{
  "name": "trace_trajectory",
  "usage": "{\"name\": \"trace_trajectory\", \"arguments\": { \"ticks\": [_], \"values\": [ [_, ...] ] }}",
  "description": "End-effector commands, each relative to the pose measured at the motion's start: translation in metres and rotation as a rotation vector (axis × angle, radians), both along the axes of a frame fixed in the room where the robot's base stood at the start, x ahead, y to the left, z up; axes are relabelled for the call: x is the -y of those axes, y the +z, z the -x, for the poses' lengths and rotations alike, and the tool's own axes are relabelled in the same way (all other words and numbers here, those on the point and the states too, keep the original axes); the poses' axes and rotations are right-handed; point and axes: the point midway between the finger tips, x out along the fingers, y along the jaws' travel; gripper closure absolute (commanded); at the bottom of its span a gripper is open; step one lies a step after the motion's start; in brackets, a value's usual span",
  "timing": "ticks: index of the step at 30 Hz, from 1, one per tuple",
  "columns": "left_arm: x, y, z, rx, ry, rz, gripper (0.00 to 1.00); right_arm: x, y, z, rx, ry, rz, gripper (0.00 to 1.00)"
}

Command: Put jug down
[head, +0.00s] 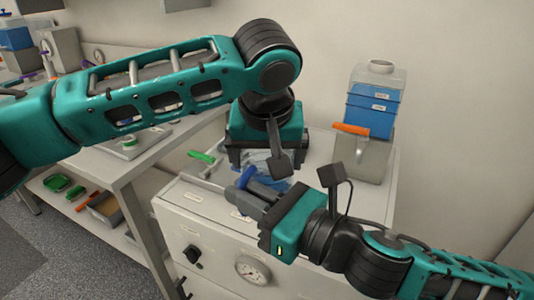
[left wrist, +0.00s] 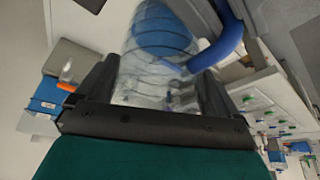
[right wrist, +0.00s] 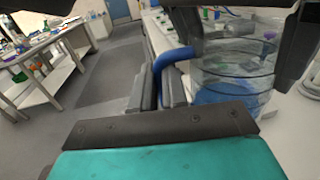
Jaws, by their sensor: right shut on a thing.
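The jug (head: 268,170) is clear with blue liquid and a blue handle (head: 246,176). It is at the top of the white machine, mostly hidden by my grippers in the head view. My right gripper (head: 250,194) is shut on the handle, and the jug body (right wrist: 235,75) is just right of its fingers in the right wrist view. My left gripper (head: 262,160) points down over the jug. In the left wrist view its fingers are wide apart, with the jug body (left wrist: 150,75) between them. I cannot tell whether they touch it, or whether the jug's base rests on the surface.
The white machine (head: 207,225) has a gauge and a black knob on its front. A container with blue liquid (head: 374,105) and an orange handle (head: 351,129) stand at its back right. A green-handled item (head: 202,157) lies at the left. A workbench (head: 105,172) stands further left.

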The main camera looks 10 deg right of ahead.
Motion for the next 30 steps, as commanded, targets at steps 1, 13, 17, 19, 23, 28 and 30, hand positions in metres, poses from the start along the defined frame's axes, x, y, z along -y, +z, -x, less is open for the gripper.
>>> {"name": "trace_trajectory", "arguments": {
  "ticks": [1,13,17,19,23,28,30],
  "values": [
    [0.001,0.000,0.001,-0.001,-0.002,0.003,0.21,-0.001,0.001,0.000,0.003,0.002,-0.001,1.00],
    [0.002,0.001,0.001,0.000,-0.003,0.004,0.45,0.000,0.000,0.000,0.001,0.002,-0.001,0.73],
    [0.001,0.001,0.001,0.000,-0.002,0.004,0.45,0.000,0.000,0.000,0.001,0.001,-0.001,0.60],
    [0.001,0.001,0.001,0.000,-0.002,0.004,0.45,0.000,0.000,0.000,0.000,0.001,0.000,0.57],
    [0.001,0.001,0.001,0.000,-0.001,0.003,0.45,0.000,0.000,0.000,0.000,0.000,0.000,0.57],
    [0.001,0.001,0.000,0.000,-0.001,0.003,0.45,0.001,-0.009,0.001,-0.077,-0.015,-0.034,0.57],
    [0.001,0.001,0.000,0.000,-0.001,0.003,0.45,0.001,-0.022,0.003,-0.196,-0.039,-0.087,0.57]
  ]
}}
